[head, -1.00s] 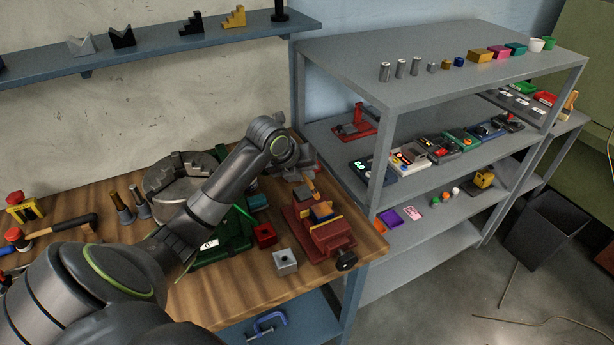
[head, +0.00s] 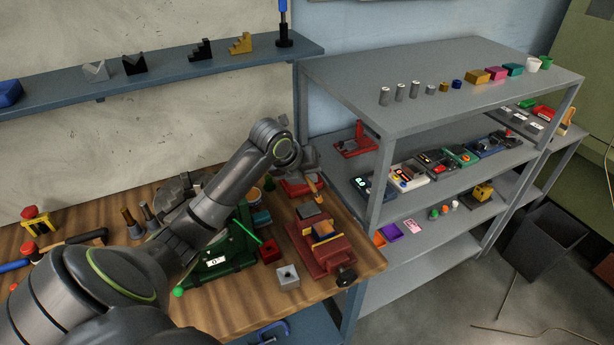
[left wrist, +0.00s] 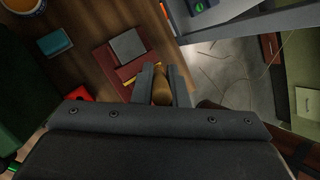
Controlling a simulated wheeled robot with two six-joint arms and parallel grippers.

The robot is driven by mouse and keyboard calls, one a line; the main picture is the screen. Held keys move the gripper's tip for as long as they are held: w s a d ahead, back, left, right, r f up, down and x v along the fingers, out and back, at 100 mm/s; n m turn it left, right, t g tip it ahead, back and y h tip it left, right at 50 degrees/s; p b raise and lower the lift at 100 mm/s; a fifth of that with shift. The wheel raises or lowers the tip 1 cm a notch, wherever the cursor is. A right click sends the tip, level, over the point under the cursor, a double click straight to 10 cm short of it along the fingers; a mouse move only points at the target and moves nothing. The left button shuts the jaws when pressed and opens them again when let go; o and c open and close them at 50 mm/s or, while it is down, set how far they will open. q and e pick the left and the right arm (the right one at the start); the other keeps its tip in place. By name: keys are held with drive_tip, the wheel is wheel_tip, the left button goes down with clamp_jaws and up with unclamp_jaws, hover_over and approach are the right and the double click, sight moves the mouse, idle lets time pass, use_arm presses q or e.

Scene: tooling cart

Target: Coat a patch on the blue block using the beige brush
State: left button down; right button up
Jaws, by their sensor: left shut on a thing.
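My left gripper (head: 312,165) is shut on the beige brush (head: 319,190), with the brush below the fingers. In the left wrist view the gripper (left wrist: 162,88) has its two fingers on either side of the brush's tan handle (left wrist: 161,90); the bristles cannot be made out. The blue block (head: 322,237) shows as a small blue face between the jaws of a red vise (head: 325,256), beside a yellow strip. The brush is above and behind the vise, apart from the block. In the left wrist view the block cannot be made out. My right gripper is not in view.
The vise also shows in the left wrist view (left wrist: 122,72). A grey block (head: 310,211) is at its back. A grey shelf unit (head: 450,62) rises at right.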

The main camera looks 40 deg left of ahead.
use_arm(q)
wheel_tip(320, 180, up, 3)
drive_tip(key=p, duration=0.3)
idle(0.6)
idle(0.3)
drive_tip(key=shift+s+a+f+g+h, duration=0.3)
drive_tip(key=shift+s+f+g, duration=0.25)
drive_tip(key=shift+f, duration=0.2)
drive_tip(key=shift+s, duration=0.1)
drive_tip(key=shift+f, duration=0.15)
